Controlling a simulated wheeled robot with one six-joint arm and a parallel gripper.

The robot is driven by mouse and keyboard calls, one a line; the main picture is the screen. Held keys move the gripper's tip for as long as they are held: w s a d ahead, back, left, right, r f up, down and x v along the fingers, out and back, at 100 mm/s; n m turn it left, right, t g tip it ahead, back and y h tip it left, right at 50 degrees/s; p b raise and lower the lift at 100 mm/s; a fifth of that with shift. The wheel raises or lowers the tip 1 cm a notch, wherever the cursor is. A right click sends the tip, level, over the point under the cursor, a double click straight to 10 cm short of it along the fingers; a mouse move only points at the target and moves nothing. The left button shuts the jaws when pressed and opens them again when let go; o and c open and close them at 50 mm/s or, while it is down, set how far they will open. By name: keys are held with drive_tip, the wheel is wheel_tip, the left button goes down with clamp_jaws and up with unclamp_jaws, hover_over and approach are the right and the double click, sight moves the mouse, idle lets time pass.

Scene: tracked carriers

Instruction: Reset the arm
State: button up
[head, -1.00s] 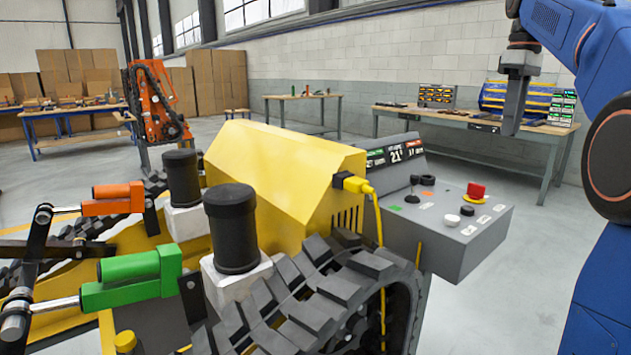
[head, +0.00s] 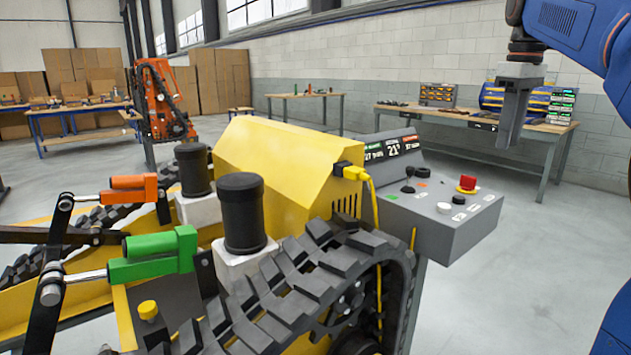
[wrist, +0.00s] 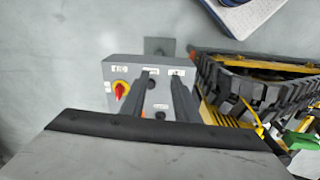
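My gripper (head: 508,145) hangs fingers-down from my blue arm at the upper right of the head view. It is in the air, apart from everything. In the wrist view its two dark fingers (wrist: 162,74) are spread with a clear gap, and nothing is between them. The yellow tracked carrier (head: 280,165) fills the middle and left of the head view. Its grey control box (head: 428,222) has a red knob, black and white buttons and a lit display. The box also shows beyond the fingers in the wrist view (wrist: 118,72).
A yellow cable (head: 374,215) plugs into the carrier. Its black track (head: 310,275) and green cylinder (head: 150,258) lie in front. A workbench (head: 450,118) stands by the back wall, and an orange machine (head: 160,100) at the left. The floor right of the box is clear.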

drive_tip(key=s+a+f+m+t, duration=0.1)
drive_tip(key=s+a+f, duration=0.3)
drive_tip(key=s+f, duration=0.5)
drive_tip(key=s+a+f+m+t, duration=0.1)
drive_tip(key=s+a+f+m, duration=0.2)
drive_tip(key=s+f, duration=0.6)
drive_tip(key=s+a+f+m+t, duration=0.2)
drive_tip(key=s+a+f, duration=0.3)
drive_tip(key=f, duration=1.2)
drive_tip(key=s, duration=0.4)
drive_tip(key=shift+a+m, duration=0.3)
drive_tip(key=shift+a, duration=0.1)
